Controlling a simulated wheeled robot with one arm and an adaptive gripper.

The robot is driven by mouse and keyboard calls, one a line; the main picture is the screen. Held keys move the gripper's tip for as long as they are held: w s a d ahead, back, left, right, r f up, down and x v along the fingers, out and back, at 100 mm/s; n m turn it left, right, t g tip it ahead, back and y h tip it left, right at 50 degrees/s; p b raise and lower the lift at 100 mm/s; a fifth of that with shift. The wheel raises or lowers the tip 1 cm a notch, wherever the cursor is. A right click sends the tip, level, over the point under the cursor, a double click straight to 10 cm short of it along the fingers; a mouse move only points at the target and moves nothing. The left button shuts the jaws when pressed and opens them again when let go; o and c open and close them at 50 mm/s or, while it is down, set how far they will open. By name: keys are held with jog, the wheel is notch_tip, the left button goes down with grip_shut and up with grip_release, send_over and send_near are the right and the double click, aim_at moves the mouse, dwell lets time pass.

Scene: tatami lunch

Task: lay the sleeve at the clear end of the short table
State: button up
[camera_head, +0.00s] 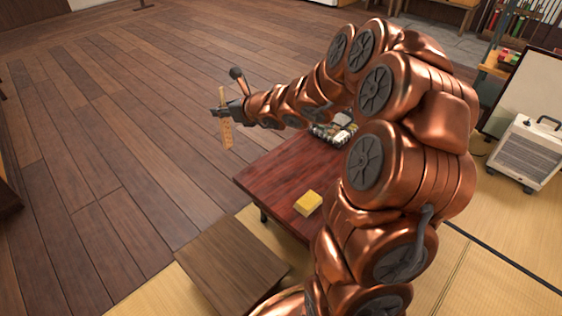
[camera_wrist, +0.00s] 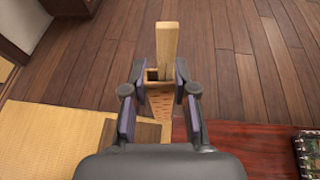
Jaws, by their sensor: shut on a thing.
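In the wrist view the sleeve (camera_wrist: 166,42) stands between the two purple-lined fingers of my gripper (camera_wrist: 160,76). The reddish table (camera_wrist: 245,138) shows at the lower right there. A yellow block (camera_head: 308,203) lies on this table, and its near-left part is bare. My arm hides the table's right side.
A box with mixed contents (camera_head: 340,129) sits at the table's far end, partly behind my arm. A lower brown wooden surface (camera_head: 230,262) stands left of the table. Wooden floor (camera_head: 110,130) lies open beyond. A white heater (camera_head: 527,152) stands at the right.

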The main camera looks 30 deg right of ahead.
jog(key=s+d+f+h, duration=0.1)
jog(key=s+d+f, duration=0.35)
jog(key=d, duration=0.35)
jog(key=s+d+f+m, duration=0.1)
jog(key=s+d+f, duration=0.35)
jog(key=d, duration=0.45)
jog(key=s+d+f+h, duration=0.1)
jog(key=s+d+f, duration=0.3)
jog(key=d+f, duration=0.3)
jog(key=w+r+b+x, duration=0.1)
jog(key=r+b+x, duration=0.2)
jog(key=b+x, duration=0.5)
jog(key=shift+x, duration=4.15)
jog(key=shift+w+d, duration=0.1)
jog(key=shift+d, duration=0.05)
jog(key=o, duration=0.8)
jog(key=shift+c, duration=0.2)
